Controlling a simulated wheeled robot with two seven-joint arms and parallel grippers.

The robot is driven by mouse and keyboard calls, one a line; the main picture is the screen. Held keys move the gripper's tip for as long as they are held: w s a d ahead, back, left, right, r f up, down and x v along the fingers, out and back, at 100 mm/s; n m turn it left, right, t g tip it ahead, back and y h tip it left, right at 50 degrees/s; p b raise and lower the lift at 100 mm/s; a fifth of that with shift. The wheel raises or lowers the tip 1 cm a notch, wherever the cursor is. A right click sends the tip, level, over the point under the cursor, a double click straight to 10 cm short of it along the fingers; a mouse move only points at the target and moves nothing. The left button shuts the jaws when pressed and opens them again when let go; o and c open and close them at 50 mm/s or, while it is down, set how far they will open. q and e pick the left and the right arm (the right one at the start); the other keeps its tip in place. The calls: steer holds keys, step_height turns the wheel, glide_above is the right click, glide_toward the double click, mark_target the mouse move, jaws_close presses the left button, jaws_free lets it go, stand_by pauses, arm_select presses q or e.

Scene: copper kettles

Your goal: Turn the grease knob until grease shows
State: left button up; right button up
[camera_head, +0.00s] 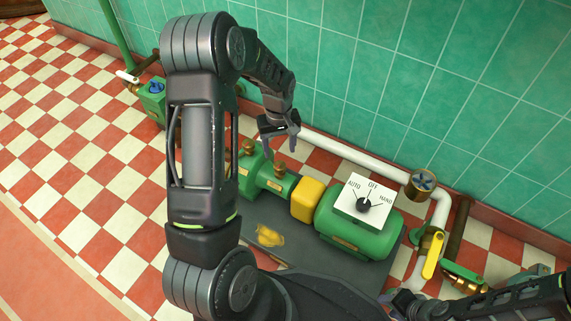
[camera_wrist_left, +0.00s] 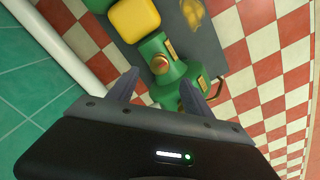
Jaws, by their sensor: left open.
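My left gripper (camera_head: 280,130) hangs over the green pump (camera_head: 270,182) with its fingers apart and empty. Two brass knobs stand on the pump: one (camera_head: 248,148) at its left part, one (camera_head: 279,168) nearer the yellow coupling cover. I cannot tell which is the grease knob. In the left wrist view the open fingers (camera_wrist_left: 158,92) point at the green pump (camera_wrist_left: 175,75), and a round brass knob with a reddish top (camera_wrist_left: 160,66) lies just beyond the gap between them. My right gripper (camera_head: 403,301) is at the lower right, partly seen; its jaws are unclear.
A yellow-brown patch (camera_head: 270,236) lies on the grey base plate (camera_head: 300,243). The yellow cover (camera_head: 308,200) and green motor with a selector dial (camera_head: 363,204) stand right of the pump. A white pipe (camera_head: 345,150) runs behind; a yellow-handled valve (camera_head: 431,255) is at the right.

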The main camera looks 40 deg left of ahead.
mark_target(280, 166)
arm_select(q)
step_height(280, 166, down, 8)
steer(key=b, duration=0.3)
steer(key=shift+c, duration=0.3)
jaws_close()
stand_by(0.5)
